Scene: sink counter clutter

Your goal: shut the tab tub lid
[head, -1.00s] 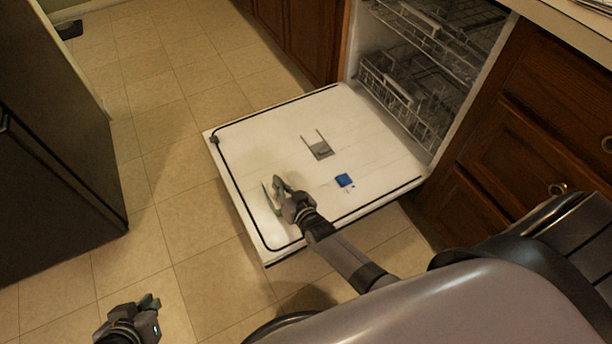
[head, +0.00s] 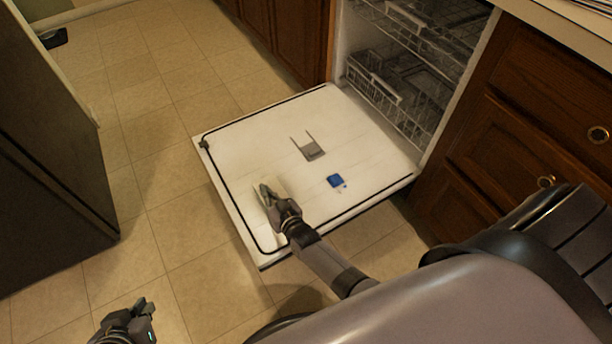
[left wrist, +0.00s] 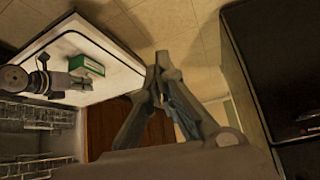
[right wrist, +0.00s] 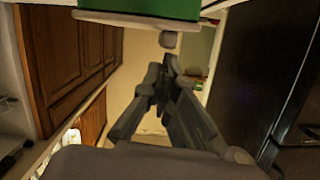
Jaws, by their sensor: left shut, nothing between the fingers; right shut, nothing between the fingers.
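A green box-shaped item, which looks like the tab tub, lies on the open dishwasher door (head: 230,150). It shows best in the left wrist view (left wrist: 87,65), beside my right gripper. In the head view my right gripper (head: 265,190) is shut over the near left part of the door and mostly hides the item. In the right wrist view a green surface with a pale edge (right wrist: 140,10) fills the top, just beyond the fingertips. I cannot tell how far its lid is open. My left gripper (head: 143,308) is shut and empty above the floor, away from the door.
A blue piece (head: 335,181) with small bits beside it and a grey dispenser (head: 312,150) are on the door. Dish racks (head: 390,95) stand behind. Wooden drawers (head: 530,130) are at right, a dark appliance (head: 50,170) at left. Open floor lies between.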

